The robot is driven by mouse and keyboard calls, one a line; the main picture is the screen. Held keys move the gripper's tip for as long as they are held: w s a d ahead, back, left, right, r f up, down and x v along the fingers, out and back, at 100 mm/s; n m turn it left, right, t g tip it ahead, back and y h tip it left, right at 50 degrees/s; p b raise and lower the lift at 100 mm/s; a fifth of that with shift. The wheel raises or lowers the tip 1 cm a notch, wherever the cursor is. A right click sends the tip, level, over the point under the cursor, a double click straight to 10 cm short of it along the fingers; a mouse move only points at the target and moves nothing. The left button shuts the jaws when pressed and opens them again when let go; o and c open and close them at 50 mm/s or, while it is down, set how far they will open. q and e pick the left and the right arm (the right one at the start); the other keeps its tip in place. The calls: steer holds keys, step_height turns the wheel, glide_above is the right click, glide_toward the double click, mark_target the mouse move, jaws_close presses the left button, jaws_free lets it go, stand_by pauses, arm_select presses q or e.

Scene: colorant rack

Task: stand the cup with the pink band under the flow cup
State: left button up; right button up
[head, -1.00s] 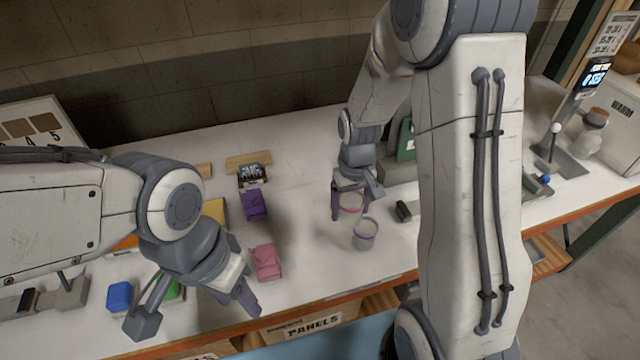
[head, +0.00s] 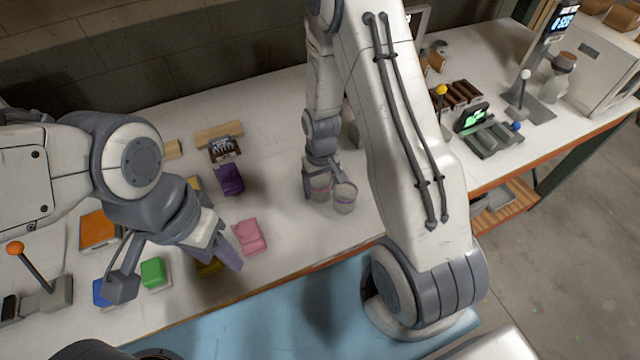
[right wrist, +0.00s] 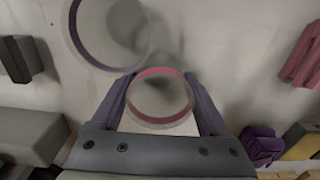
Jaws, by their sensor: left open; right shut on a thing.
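The cup with the pink band (head: 320,190) is clear and round-rimmed. My right gripper (head: 321,181) is shut on it, and the right wrist view shows the cup (right wrist: 160,112) between the two fingers. I cannot tell whether it touches the table. A similar cup with a purple band (head: 344,198) stands close beside it, also in the right wrist view (right wrist: 108,62). My left gripper (head: 226,258) is open and empty near the pink block, at the front left. I cannot make out the flow cup for sure; my right arm hides part of the table behind.
A pink block (head: 250,237), a purple block (head: 230,180) and a green block (head: 153,272) lie on the white table (head: 290,235). A green-screened device (head: 472,117) and a large white box (head: 605,75) stand right. Clear table lies in front of the cups.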

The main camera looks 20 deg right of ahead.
steer(key=shift+f, duration=0.2)
steer(key=o, duration=1.2)
